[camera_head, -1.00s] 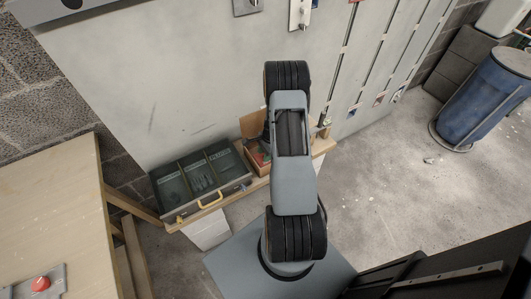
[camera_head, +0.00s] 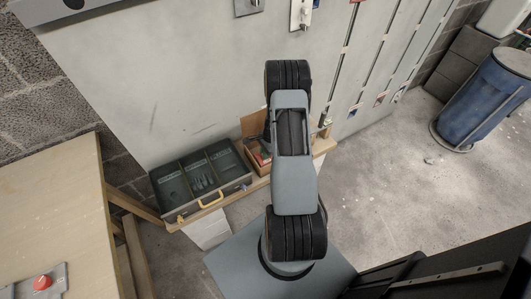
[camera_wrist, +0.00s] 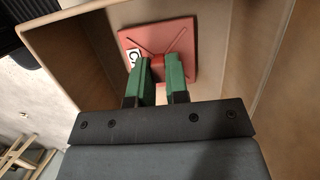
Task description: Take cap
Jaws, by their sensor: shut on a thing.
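The cap is a red square plate with crossed raised ridges and a small red knob at its middle (camera_wrist: 180,37). It lies inside a brown open box (camera_wrist: 245,50) in the wrist view. A white label with a black letter, partly hidden, sits at its left edge. My gripper (camera_wrist: 160,76) has green finger pads and is shut on the cap's knob. The near part of the cap is hidden behind the fingers. In the head view my arm covers most of the box (camera_head: 253,124), and the fingertips are hidden.
The box's walls stand close around my gripper. A grey wall stands behind. A wooden table (camera_head: 50,210) is at left, and a blue bin (camera_head: 485,100) is at right.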

